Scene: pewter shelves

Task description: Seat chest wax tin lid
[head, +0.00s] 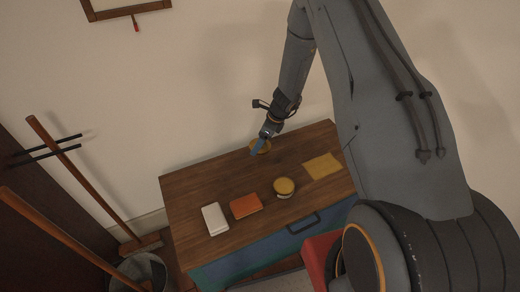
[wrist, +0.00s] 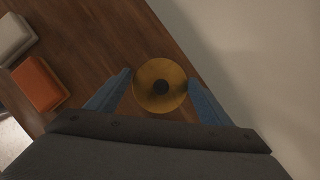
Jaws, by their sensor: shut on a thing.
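A round brass-coloured lid (wrist: 148,92) with a dark knob at its centre sits between the blue fingers of my gripper (wrist: 160,78) in the wrist view. I cannot tell whether the lid touches the wood. A round tin (head: 284,187) with a yellow top face and pale side stands nearer the chest's front edge, apart from my gripper.
The wooden chest top (head: 215,180) also bears a white box (head: 215,218), an orange box (head: 246,206) and a folded yellow cloth (head: 322,166). The wall (wrist: 260,60) is close behind the lid. A bucket (head: 145,272) and a broom (head: 85,185) stand left. Bare wood lies between lid and tin.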

